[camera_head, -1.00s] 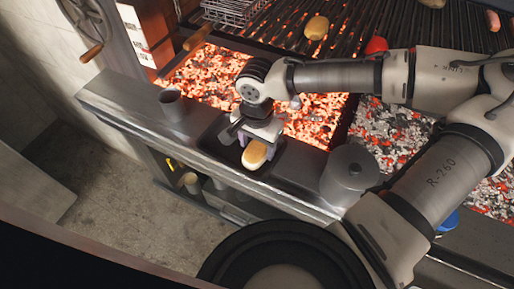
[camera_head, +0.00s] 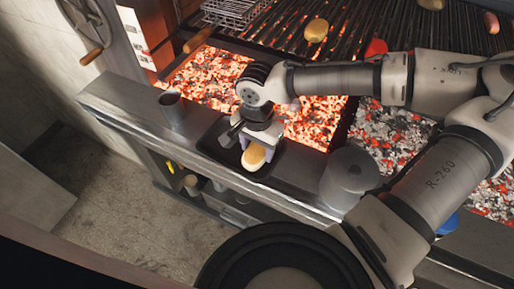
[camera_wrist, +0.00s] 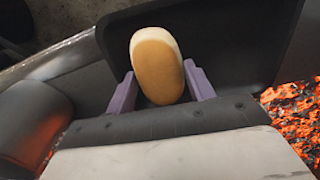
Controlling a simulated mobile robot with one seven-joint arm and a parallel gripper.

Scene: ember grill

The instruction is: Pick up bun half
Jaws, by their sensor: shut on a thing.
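The bun half (camera_head: 254,156) is a small oval, golden-tan piece at the front of the ledge, over a dark tray (camera_head: 215,142). My gripper (camera_head: 256,146) is above the tray, with its fingers at the bun half. In the wrist view the bun half (camera_wrist: 157,66) shows a tan face and a paler side, and it lies between the two purple fingers of my gripper (camera_wrist: 160,92). The gripper is shut on it. The tray (camera_wrist: 225,35) is dark and lies behind the bun half. I cannot tell whether the bun half still touches the tray.
A grey metal cup (camera_head: 171,106) stands left of the tray, and a grey cylindrical pot (camera_head: 349,177) stands to its right. Glowing coals (camera_head: 205,75) lie behind the ledge. The grill grate (camera_head: 360,25) holds a yellowish round item (camera_head: 316,30) and a red one (camera_head: 376,47).

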